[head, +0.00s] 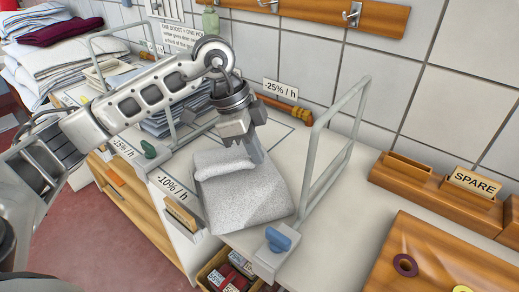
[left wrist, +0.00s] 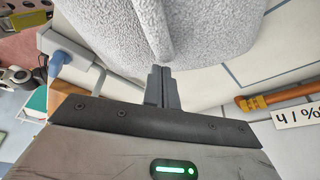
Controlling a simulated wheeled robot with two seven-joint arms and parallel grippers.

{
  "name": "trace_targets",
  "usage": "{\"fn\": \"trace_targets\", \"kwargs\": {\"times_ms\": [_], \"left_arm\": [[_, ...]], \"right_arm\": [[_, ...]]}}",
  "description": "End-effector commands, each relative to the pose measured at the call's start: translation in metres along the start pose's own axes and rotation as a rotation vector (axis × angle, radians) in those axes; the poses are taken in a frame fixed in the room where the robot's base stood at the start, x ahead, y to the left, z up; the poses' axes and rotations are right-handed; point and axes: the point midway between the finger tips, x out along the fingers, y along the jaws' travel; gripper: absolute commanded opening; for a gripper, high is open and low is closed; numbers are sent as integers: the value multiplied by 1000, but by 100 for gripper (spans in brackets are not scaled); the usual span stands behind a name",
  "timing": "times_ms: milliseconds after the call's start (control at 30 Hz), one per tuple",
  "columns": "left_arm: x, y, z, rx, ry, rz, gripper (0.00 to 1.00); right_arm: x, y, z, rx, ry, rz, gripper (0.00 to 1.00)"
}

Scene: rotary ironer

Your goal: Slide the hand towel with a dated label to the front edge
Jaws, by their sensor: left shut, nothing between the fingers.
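A light grey, speckled, folded hand towel (head: 245,198) lies on the white counter at the front edge, between two grey wire side frames. Its front part reaches the edge beside the "-10% / h" sign. No dated label can be read on it. My left gripper (head: 257,155) points down at the towel's back side, shut and empty. In the left wrist view the closed fingers (left wrist: 163,88) are against or very close to the grey towel (left wrist: 190,30); I cannot tell if they touch. My right gripper is not in view.
A grey wire frame (head: 309,165) with a blue knob (head: 278,239) stands right of the towel. Folded blue-grey cloths (head: 168,118) lie to the left. A "-25% / h" sign (head: 280,90) is at the back. Wooden trays and a "SPARE" box (head: 474,181) stand right. A bin (head: 232,272) sits below.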

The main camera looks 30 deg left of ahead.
Motion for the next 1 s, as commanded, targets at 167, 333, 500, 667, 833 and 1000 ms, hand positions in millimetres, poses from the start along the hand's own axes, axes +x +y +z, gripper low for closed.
{"fn": "trace_targets", "kwargs": {"times_ms": [167,333,500,667,833,1000], "left_arm": [[-4,-5,14,-3,-4,0,0],[-4,-5,13,-2,-3,0,0],[-4,-4,10,-2,-2,0,0],[0,-2,-7,-8,-1,-1,0],[-20,-2,-15,-19,-2,-13,0],[-58,-1,-16,-20,-1,-10,0]], "right_arm": [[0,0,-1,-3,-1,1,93],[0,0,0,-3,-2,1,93],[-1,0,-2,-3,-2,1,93],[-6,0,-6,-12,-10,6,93],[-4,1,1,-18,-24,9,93],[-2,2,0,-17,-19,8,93]]}}
